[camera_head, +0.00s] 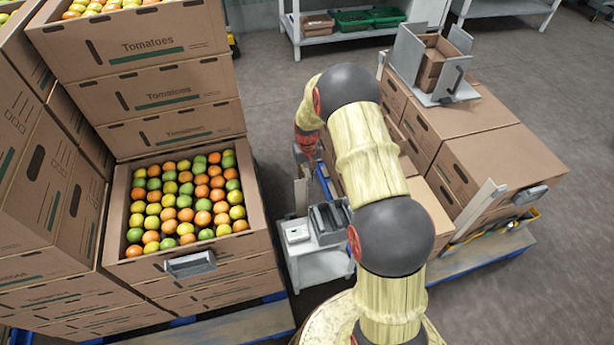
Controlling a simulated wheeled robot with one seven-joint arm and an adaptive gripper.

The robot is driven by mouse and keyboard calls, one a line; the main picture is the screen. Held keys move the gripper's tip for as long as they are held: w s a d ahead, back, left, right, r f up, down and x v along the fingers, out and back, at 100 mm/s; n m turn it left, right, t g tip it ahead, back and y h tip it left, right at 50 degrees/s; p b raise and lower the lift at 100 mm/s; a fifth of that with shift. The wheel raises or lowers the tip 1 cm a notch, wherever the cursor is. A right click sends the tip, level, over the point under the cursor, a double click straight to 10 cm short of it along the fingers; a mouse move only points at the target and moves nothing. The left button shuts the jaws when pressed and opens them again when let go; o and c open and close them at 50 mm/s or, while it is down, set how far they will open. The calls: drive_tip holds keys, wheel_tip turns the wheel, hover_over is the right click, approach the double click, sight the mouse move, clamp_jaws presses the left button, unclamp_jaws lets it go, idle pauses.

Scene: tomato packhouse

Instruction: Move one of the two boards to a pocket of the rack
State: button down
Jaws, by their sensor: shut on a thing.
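My gripper (309,168) is small in view, at the end of my arm and behind the small white stand (322,268). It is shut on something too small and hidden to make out. A grey slotted holder (330,222), which looks like the rack, stands on the stand, nearer the camera than my gripper. Its dark slots face up; I cannot tell what is in them. A thin blue strip (325,182) shows just right of my gripper; I cannot tell whether it is a board. Neither board can be made out surely.
Stacked tomato cartons (258,243) stand close on the left. Closed cartons (500,165) on a pallet stand close on the right, with a grey holder (405,50) on top. Floor (270,85) is clear behind.

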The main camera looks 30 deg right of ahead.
sight(307, 173)
drive_tip(key=shift+f, duration=0.1)
drive_tip(key=shift+f+b, duration=0.85)
drive_tip(key=shift+f, duration=0.85)
drive_tip(key=c, duration=1.7)
unclamp_jaws()
drive_tip(key=shift+o, duration=0.2)
drive_tip(key=shift+r, duration=0.1)
drive_tip(key=shift+r+p, duration=2.45)
drive_tip(key=shift+r, duration=1.5)
